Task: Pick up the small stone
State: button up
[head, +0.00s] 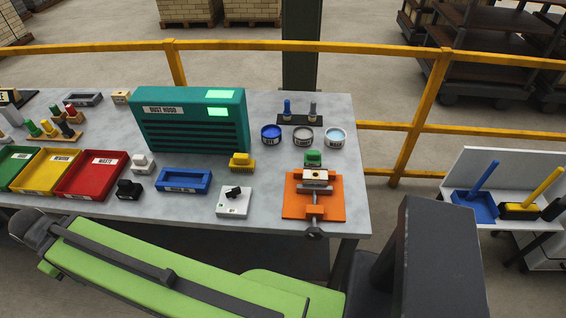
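I cannot pick out the small stone for certain in the head view. A small pale block (315,175) sits in the clamp of an orange fixture (328,211) at the right of the table. A small tan block (121,97) lies at the back left. A white-grey piece (143,162) and a black piece (128,189) stand between the red bin and the blue tray; what they are is unclear. My green arm crosses the bottom of the view, in front of the table. My gripper's fingers do not show.
The grey table (262,190) holds a teal dust hood (190,138), a red bin (92,189), a yellow bin (45,185), a blue tray (183,187), a white box (234,206), a yellow brush (241,163) and several cups. A yellow rail (390,52) runs behind.

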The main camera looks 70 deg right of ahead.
aim_at(312, 158)
jog(key=u, duration=0.15)
jog(key=k, duration=1.65)
jog(key=z, duration=0.45)
jog(key=i, duration=1.55)
jog(key=u, duration=0.05)
